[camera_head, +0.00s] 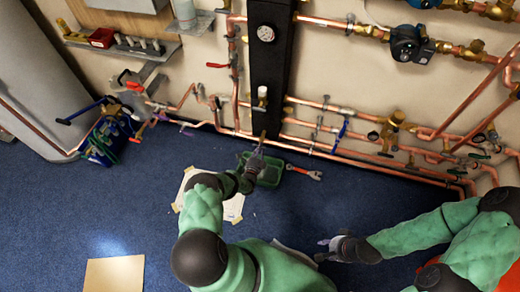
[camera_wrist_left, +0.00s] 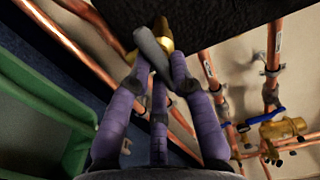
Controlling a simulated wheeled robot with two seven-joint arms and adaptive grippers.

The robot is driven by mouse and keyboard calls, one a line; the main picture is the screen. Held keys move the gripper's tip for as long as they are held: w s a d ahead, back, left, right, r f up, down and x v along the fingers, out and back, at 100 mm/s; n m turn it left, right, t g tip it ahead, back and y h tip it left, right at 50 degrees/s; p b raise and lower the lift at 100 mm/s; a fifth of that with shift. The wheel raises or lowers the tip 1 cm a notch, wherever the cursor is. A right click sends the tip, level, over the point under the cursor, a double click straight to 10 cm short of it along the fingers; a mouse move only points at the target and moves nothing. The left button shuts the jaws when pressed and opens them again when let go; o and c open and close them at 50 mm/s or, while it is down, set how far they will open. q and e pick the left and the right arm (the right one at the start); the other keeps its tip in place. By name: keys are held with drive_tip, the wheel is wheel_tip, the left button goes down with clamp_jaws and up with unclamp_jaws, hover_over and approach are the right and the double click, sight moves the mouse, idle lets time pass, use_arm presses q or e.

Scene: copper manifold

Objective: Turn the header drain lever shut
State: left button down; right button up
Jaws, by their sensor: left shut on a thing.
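The black header (camera_head: 270,75) stands upright against the wall, and its lower end also shows at the top of the left wrist view (camera_wrist_left: 215,18). A brass drain fitting (camera_wrist_left: 163,36) sits under it, with a dark grey lever (camera_wrist_left: 151,46) slanting across it. My left gripper (camera_head: 258,150) is just below the header. In the left wrist view its purple fingers (camera_wrist_left: 160,78) close around the lower end of the lever, hiding part of it. My right gripper (camera_head: 326,248) is empty above the floor, its fingers apart.
Copper pipes (camera_head: 340,152) run along the wall beside the drain. A blue tool bag (camera_head: 104,143) stands at left. The blue floor at front left is mostly clear.

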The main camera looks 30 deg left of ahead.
use_arm(q)
drive_tip(key=shift+m, duration=0.3)
drive_tip(key=c, duration=1.1)
unclamp_jaws()
drive_tip(key=v, duration=1.2)
drive_tip(key=shift+f, duration=0.1)
